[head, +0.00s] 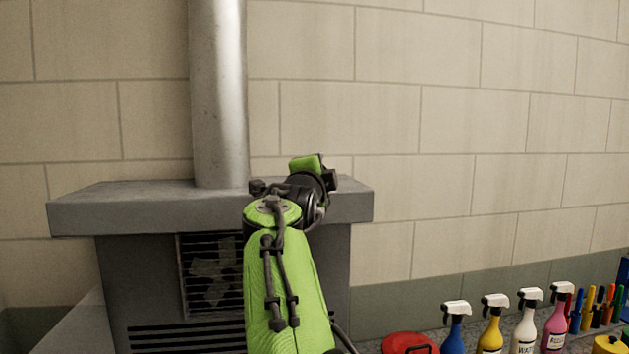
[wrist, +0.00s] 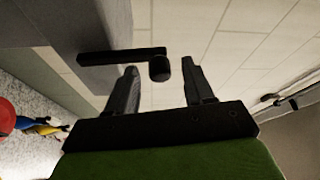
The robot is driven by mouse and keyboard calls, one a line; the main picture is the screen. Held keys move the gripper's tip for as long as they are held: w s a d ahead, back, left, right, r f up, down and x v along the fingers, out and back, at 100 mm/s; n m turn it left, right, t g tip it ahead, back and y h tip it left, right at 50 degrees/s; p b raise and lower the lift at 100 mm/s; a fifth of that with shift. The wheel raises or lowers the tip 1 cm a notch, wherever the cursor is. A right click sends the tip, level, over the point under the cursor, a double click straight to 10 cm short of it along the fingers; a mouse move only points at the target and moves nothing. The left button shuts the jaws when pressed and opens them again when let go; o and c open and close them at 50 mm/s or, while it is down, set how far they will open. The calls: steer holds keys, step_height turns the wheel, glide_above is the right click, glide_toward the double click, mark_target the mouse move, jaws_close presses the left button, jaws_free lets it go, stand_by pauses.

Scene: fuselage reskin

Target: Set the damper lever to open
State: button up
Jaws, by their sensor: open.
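The damper lever (wrist: 112,56) is a black bar joined to a grey body at the left of the wrist view. A dark rounded knob (wrist: 160,69) is at its free end. My gripper (wrist: 160,68) is open, with one finger on each side of the knob in the picture. Gaps show on both sides, wider on the right. How deep the knob sits between the fingers is hard to tell. In the head view my gripper end (head: 328,180) is by the right end of the grey hood; the lever is hidden there.
A grey hearth-like unit (head: 130,208) with a vertical metal pipe (head: 218,90) stands against the block wall (head: 450,120). Several spray bottles (head: 494,325), a red lid-like object (head: 405,341) and coloured markers (head: 598,305) are at lower right.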

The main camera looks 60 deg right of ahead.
steer(key=b+v, duration=0.4)
steer(key=v, duration=1.1)
steer(key=shift+a, duration=0.15)
